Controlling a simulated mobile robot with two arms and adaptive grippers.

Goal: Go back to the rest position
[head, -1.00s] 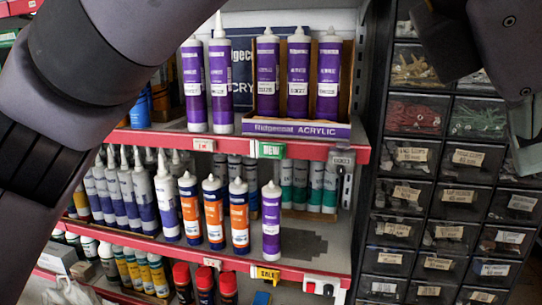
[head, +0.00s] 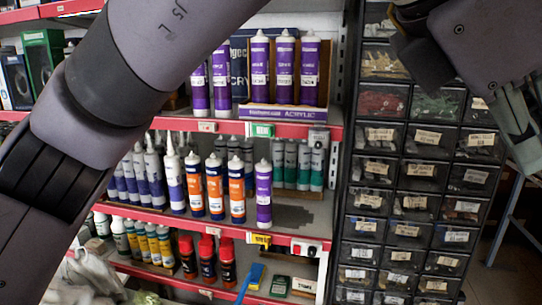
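My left arm crosses the left side of the head view, from the lower left to the top edge; its gripper is out of the picture. My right gripper (head: 516,128) hangs at the upper right, in front of the drawer cabinet (head: 347,150). One grey-green finger points down, and I cannot tell whether the gripper is open or shut. I see nothing held in it. A purple tube (head: 264,197) stands upright on the middle shelf (head: 290,232), right of several orange-and-blue tubes (head: 237,191). More purple tubes (head: 285,70) stand on the upper shelf, some in an acrylic display box (head: 290,114).
Red-capped bottles (head: 226,262), a blue item (head: 254,274) and small boxes are on the lower shelf. Boxes (head: 43,58) stand at the upper left. Grey-white material (head: 95,276) lies at the lower left. Bare floor (head: 485,275) shows at the lower right.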

